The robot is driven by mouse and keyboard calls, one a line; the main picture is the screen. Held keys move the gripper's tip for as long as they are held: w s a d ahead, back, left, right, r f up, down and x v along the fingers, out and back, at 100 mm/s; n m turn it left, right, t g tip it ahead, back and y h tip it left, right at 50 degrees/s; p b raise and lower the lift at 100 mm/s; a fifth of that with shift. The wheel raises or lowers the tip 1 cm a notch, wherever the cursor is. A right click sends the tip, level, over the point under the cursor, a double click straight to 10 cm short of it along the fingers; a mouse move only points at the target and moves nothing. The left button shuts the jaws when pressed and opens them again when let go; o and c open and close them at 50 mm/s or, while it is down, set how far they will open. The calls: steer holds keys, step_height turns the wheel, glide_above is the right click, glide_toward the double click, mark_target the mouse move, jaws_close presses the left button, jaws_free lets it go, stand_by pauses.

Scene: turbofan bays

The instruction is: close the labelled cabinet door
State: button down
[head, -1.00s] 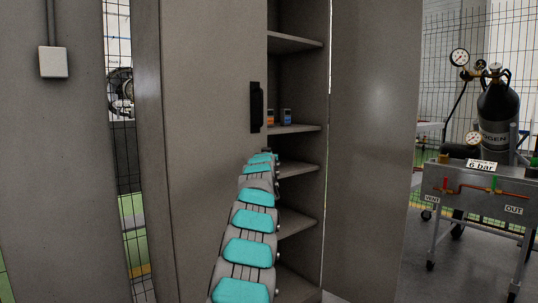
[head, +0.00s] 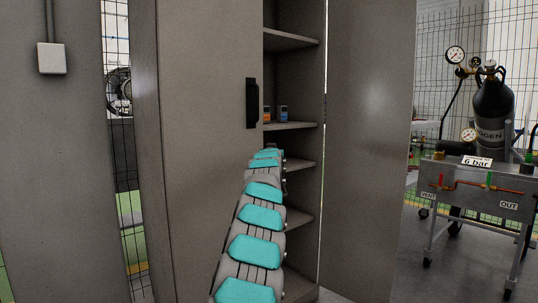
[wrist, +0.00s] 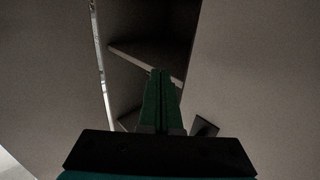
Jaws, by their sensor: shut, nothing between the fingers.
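A tall grey cabinet stands in front of me, with its shelves (head: 290,126) showing through a gap. A grey door (head: 205,120) with a black handle (head: 251,103) is on the left of the gap and stands partly open. Another grey panel (head: 370,130) is on the right of the gap. I see no readable label on either. My gripper (wrist: 158,72) is shut and empty in the wrist view, its green fingers pointing toward the gap. A dark block, likely the handle (wrist: 205,126), is right of the fingers there. In the head view my arm hides the gripper.
Small orange and blue containers (head: 283,113) stand on a cabinet shelf. A trolley (head: 478,190) with a black gas cylinder (head: 492,110) stands on the right. A grey panel with a white box (head: 52,58) is on the left, with mesh fencing behind.

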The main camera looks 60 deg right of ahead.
steer(key=s+a+b, duration=0.3)
steer(key=s+b, duration=0.1)
steer(key=s, duration=0.4)
steer(key=shift+a+f, duration=0.2)
steer(key=shift+s, duration=0.1)
